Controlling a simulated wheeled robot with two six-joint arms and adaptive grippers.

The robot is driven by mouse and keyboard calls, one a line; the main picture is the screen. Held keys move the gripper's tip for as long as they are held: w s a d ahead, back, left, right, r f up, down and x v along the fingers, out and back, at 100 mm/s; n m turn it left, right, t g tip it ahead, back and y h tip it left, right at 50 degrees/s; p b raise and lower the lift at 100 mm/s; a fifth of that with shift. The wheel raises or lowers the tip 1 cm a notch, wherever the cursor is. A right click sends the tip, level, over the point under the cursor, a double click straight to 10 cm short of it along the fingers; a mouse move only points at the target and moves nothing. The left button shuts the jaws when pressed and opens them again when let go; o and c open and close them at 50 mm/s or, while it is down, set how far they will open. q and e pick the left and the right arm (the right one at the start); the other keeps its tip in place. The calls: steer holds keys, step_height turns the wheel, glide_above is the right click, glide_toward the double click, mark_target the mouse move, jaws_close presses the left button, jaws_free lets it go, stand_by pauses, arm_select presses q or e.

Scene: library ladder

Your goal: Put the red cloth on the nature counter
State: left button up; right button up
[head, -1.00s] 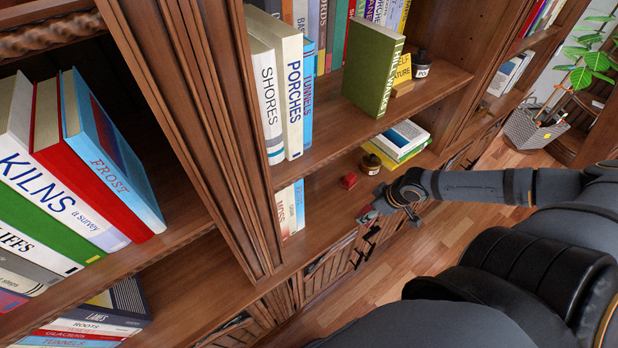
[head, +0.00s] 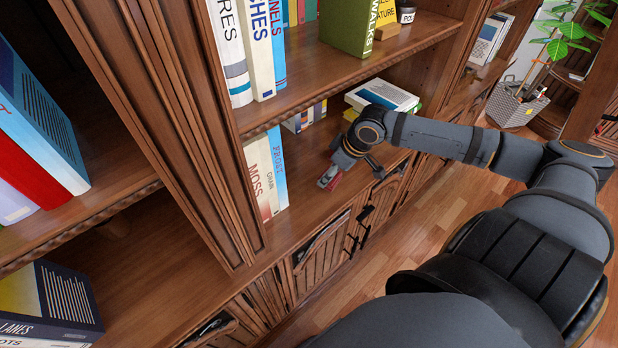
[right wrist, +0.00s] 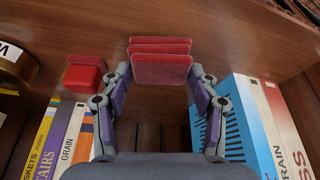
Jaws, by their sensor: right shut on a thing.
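The red cloth (right wrist: 160,66) is a folded, ribbed stack. My right gripper (head: 330,178) is shut on it, with a finger at each side in the right wrist view. In the head view the cloth is mostly hidden by the fingers, low over the wooden counter (head: 300,222) below the shelves. I cannot tell whether the cloth touches the counter. A yellow sign (head: 384,14) ending in "NATURE" stands on the shelf above. My left gripper is not in view.
A small red block-like thing (right wrist: 85,73) and a gold-and-dark jar (right wrist: 14,70) stand beside the gripper. Upright books (head: 262,175) stand left of it, and stacked books (head: 382,95) lie behind.

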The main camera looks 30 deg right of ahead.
steer(key=w+b, duration=0.1)
steer(key=w+a, duration=0.1)
steer(key=shift+w+a+r+b, duration=0.15)
steer(key=shift+w+b, duration=0.15)
steer(key=shift+b, duration=0.1)
steer(key=shift+w+a, duration=0.15)
steer(key=shift+w, duration=0.35)
steer(key=shift+w+a, duration=0.1)
steer(key=shift+w, duration=0.05)
steer(key=w, duration=0.1)
steer(key=w+a, duration=0.1)
steer(key=w, duration=0.1)
steer(key=shift+a, duration=0.2)
steer(key=shift+s+f, duration=0.1)
steer(key=shift+f, duration=0.6)
steer(key=shift+d+f, duration=0.1)
steer(key=shift+f, duration=0.05)
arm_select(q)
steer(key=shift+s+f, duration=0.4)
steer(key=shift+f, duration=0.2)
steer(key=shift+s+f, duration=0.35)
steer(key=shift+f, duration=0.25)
arm_select(e)
steer(key=shift+s+d, duration=0.1)
